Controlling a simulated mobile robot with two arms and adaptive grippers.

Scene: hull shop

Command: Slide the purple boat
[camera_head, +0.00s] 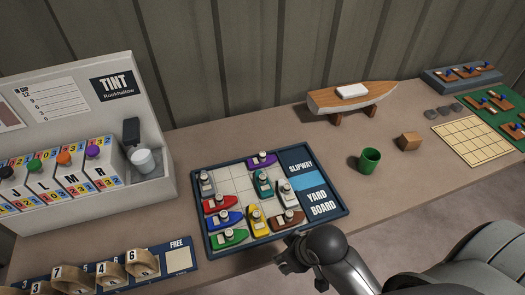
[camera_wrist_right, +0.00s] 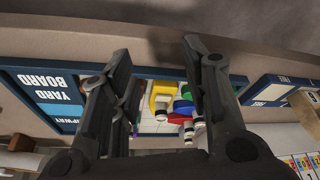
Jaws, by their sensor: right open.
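The purple boat (camera_head: 261,160) sits at the far edge of the yard board (camera_head: 212,249), near the slipway panel. Several other boats share the board: grey (camera_head: 206,184), red (camera_head: 219,204), blue (camera_head: 224,219), green (camera_head: 229,237), yellow (camera_head: 258,222), teal (camera_head: 263,184), white (camera_head: 288,194) and brown (camera_head: 286,220). My right gripper (camera_head: 290,262) is at the board's near edge, apart from the purple boat. In the right wrist view my right gripper (camera_wrist_right: 155,62) is open and empty, with the yellow boat (camera_wrist_right: 160,97) seen between its fingers. My left gripper is not in view.
A tint dispenser (camera_head: 85,135) stands at the left, with a numbered rack (camera_head: 177,262) in front. A model boat (camera_head: 350,97) stands at the back. A green cup (camera_head: 369,160) and wooden block (camera_head: 408,141) stand right of the board. Bare table lies between board and cup.

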